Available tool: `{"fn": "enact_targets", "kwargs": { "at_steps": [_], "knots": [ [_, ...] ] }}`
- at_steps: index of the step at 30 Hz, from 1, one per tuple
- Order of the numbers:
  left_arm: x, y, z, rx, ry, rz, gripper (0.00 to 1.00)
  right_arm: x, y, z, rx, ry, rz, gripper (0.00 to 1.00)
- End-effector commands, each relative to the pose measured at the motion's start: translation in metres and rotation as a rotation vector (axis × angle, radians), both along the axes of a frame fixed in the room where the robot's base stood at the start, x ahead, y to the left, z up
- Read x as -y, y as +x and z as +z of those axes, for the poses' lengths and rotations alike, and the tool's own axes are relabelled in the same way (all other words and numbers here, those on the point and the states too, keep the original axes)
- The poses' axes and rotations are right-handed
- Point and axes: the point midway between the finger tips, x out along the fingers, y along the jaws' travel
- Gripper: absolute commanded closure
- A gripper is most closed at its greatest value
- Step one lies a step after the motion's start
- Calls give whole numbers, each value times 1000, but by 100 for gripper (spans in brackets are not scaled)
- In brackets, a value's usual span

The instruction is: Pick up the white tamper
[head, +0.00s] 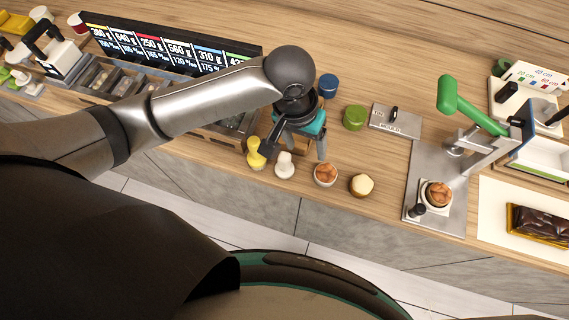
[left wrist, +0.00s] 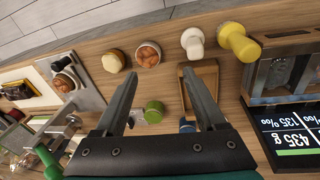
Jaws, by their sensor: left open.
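The white tamper (head: 285,165) stands on the wooden counter near its front edge, just right of a yellow tamper (head: 256,153). In the left wrist view the white tamper (left wrist: 193,43) lies beyond the fingertips, slightly right of the gap between them. My left gripper (head: 297,141) is open and empty above the counter, behind the white tamper and apart from it. Its two fingers also show spread in the left wrist view (left wrist: 159,73). My right gripper is not in view.
A bowl with brown filling (head: 325,174) and a cream-topped cup (head: 362,185) stand right of the tamper. A wooden tray (left wrist: 211,72) lies below the left fingers. Green (head: 354,117) and blue (head: 328,84) containers stand behind. A green-handled press (head: 450,95) stands further right.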

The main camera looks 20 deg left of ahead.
Motion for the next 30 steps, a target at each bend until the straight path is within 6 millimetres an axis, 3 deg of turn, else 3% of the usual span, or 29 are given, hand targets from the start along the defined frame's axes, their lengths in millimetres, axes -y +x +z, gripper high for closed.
{"fn": "enact_targets", "kwargs": {
  "at_steps": [6, 11, 24, 30],
  "knots": [
    [-35, 10, 15, -57, 123, 101, 28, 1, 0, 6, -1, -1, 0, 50],
    [-44, 11, 12, -75, 153, 133, 28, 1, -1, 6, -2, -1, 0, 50],
    [-44, 11, -70, -76, 152, 135, 28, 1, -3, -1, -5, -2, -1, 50],
    [-44, 11, -84, -73, 151, 133, 28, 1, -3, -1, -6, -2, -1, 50]
  ]
}}
